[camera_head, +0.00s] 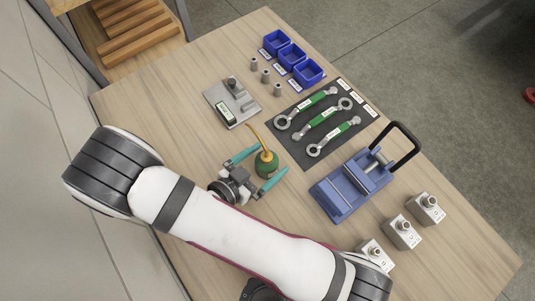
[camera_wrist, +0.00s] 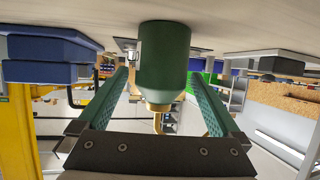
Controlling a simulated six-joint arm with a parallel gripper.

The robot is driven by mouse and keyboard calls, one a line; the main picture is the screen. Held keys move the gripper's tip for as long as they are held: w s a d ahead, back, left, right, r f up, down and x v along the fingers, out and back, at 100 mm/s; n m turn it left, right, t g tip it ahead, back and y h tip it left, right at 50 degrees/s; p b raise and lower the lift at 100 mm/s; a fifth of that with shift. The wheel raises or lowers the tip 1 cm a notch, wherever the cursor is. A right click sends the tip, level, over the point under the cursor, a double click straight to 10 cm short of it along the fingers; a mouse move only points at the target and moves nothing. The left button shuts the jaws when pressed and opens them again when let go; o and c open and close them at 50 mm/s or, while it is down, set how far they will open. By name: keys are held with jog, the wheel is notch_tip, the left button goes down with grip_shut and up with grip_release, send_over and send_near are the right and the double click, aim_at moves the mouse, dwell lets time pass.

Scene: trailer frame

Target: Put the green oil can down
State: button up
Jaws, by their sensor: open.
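The green oil can (camera_head: 267,167) with a yellow spout stands on the wooden table near the middle, in the head view. My gripper (camera_head: 273,158) is around it, with one teal finger on either side. In the wrist view, which is upside down, the can (camera_wrist: 163,62) sits between the open fingers of my gripper (camera_wrist: 159,82). Its base meets the tabletop at the top of the picture. A gap shows between the can and each finger there.
A grey plate with small fixtures (camera_head: 238,108) lies behind the can. A dark mat (camera_head: 287,143) with several green-labelled wrenches lies to the right. A blue vise (camera_head: 346,190), grey blocks (camera_head: 402,234) and blue bins (camera_head: 308,72) stand further off. Bare table (camera_head: 180,95) is at the upper left.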

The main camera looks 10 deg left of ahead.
aim_at(275, 155)
jog(key=x, duration=0.3)
jog(key=shift+w+d+f, duration=0.1)
jog(key=shift+w+f, duration=0.05)
jog(key=shift+w, duration=0.05)
grip_shut()
